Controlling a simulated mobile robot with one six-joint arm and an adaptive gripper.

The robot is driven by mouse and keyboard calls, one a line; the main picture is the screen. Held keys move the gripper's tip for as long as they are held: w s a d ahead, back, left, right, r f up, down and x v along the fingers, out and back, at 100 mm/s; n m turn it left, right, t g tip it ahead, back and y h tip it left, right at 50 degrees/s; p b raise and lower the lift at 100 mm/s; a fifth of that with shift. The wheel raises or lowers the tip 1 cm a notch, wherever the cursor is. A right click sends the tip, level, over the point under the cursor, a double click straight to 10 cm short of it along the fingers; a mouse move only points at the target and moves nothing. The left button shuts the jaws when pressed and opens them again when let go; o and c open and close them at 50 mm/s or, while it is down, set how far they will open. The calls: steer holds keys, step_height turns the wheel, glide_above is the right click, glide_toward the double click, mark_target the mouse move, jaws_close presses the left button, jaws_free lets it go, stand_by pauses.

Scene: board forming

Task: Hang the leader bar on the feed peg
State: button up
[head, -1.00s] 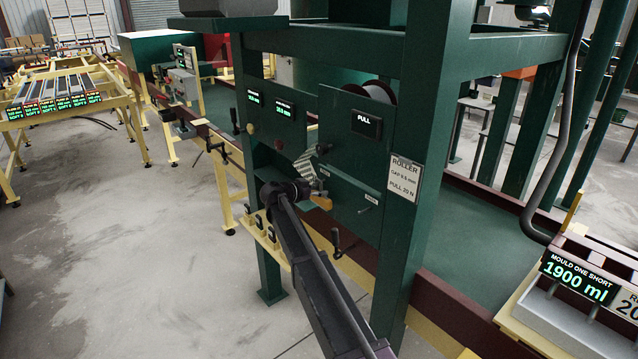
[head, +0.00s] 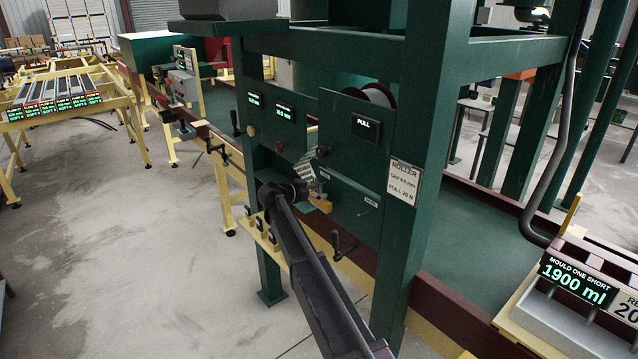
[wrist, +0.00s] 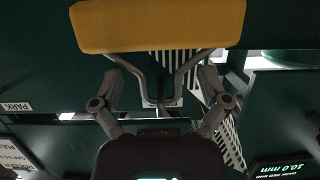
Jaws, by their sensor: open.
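The leader bar, an orange-yellow block (head: 321,203), is just right of my gripper (head: 302,190) in the head view. In the wrist view the bar (wrist: 160,25) fills the top, right in front of my gripper (wrist: 160,68). My fingers are spread, and bent grey wire shows between them below the bar. A pale striped strip (head: 307,172) hangs beside the gripper; part of it shows behind the fingers in the wrist view. A small peg (head: 363,212) sticks out of the green panel to the right, below a label too small to read. Whether the bar rests on a peg is hidden.
The green roller panel (head: 345,165) stands close behind my gripper, with a PULL display (head: 366,127). A dark crank handle (head: 342,246) sticks out below. A green post (head: 420,150) stands to the right. A PARK label (wrist: 16,107) shows in the wrist view.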

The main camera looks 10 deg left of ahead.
steer(key=f+v, duration=0.1)
steer(key=v, duration=0.8)
steer(key=shift+s+d+f, duration=0.15)
steer(key=shift+s+d, duration=0.6)
steer(key=shift+d, duration=0.1)
steer(key=shift+s+d+f, duration=0.15)
steer(key=shift+s+d, duration=0.65)
steer(key=shift+d, duration=0.1)
steer(key=shift+s, duration=0.1)
